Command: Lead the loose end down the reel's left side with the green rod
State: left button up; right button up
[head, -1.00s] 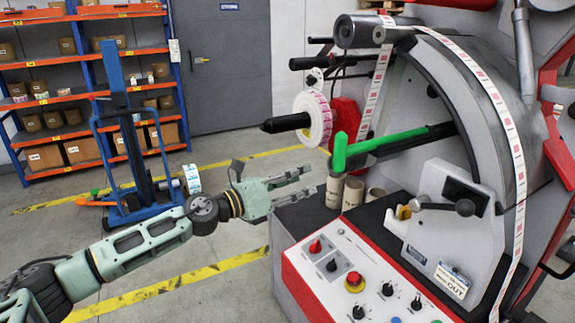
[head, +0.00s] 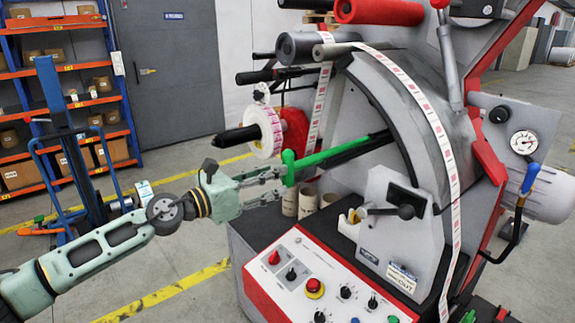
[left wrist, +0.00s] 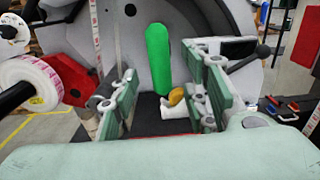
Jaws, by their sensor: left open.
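The green rod (head: 342,153) sticks out from the machine on a dark arm, with an upright green end (head: 289,167). My left gripper (head: 279,182) is open at this end. In the left wrist view the green end (left wrist: 158,58) stands between the spread fingers (left wrist: 163,78), with no clear contact. The label reel (head: 264,131) sits on a black spindle at the machine's left. A printed strip (head: 319,106) hangs from the upper roller beside the reel. It also runs over the curved guard (head: 430,115) and down the front. I cannot tell where its loose end is.
Cardboard cores (head: 307,200) stand just below the rod. The button panel (head: 315,285) and a crank handle (head: 405,211) are in front and to the right. A blue pallet truck (head: 75,150) and shelves are behind left.

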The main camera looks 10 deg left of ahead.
aim_at(283, 159)
pick_arm(q)
jog(key=shift+p+x, duration=0.8)
jog(key=shift+x, duration=2.3)
jog(key=shift+c, duration=0.3)
grip_shut()
jog(key=shift+r, duration=0.1)
jog(key=shift+r+p, duration=0.65)
jog(key=shift+p, duration=0.1)
jog(key=shift+r+p, duration=0.8)
jog(key=shift+r, duration=0.1)
